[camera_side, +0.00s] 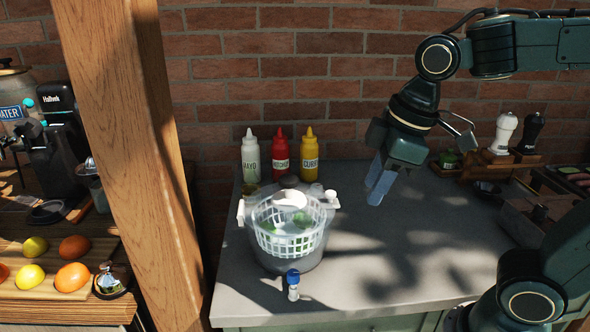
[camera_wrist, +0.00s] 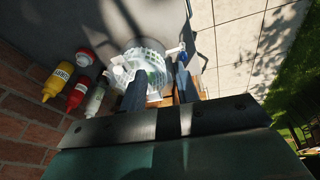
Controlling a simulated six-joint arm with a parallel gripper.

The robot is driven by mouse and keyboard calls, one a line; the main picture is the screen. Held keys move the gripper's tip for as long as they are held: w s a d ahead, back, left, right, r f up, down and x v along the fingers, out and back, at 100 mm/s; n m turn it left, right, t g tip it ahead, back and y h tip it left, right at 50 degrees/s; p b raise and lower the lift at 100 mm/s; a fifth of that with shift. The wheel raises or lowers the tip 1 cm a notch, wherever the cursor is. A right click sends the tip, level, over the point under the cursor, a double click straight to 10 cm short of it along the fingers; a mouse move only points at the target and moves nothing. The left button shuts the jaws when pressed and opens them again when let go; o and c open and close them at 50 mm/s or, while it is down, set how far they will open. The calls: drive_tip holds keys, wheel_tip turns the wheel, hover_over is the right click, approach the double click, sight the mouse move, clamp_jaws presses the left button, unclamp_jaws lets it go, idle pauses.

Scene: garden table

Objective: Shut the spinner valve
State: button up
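The salad spinner (camera_side: 290,255) stands on the grey counter, a clear bowl with a white slatted basket and green leaves inside. At its front is a small white fitting with a blue top (camera_side: 293,277), which looks like the valve; its exact setting is too small to tell. In the wrist view the spinner (camera_wrist: 150,50) shows beyond my fingers, with the blue piece (camera_wrist: 183,56) at its right side. My gripper (camera_side: 377,190) hangs in the air to the right of and above the spinner, touching nothing. In the wrist view its fingers (camera_wrist: 161,88) are apart with nothing held between them.
Mayo (camera_side: 250,158), ketchup (camera_side: 281,157) and curry (camera_side: 309,157) bottles stand behind the spinner by the brick wall. A wooden post (camera_side: 140,150) rises to its left. White and black grinders (camera_side: 503,133) stand at the back right. The counter (camera_side: 400,250) right of the spinner is clear.

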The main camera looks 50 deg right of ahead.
sight(293, 272)
drive_tip(key=w+a+f+n+g, duration=0.3)
drive_tip(key=w+a+f+n, duration=0.1)
drive_tip(key=w+a+n, duration=0.5)
drive_tip(key=shift+w+a+n+h, duration=0.2)
drive_tip(key=shift+a+n+h, duration=0.1)
drive_tip(key=shift+n, duration=0.3)
drive_tip(key=shift+d+f, duration=0.1)
wheel_tip(293, 272, down, 14)
drive_tip(key=shift+r, duration=0.25)
clamp_jaws()
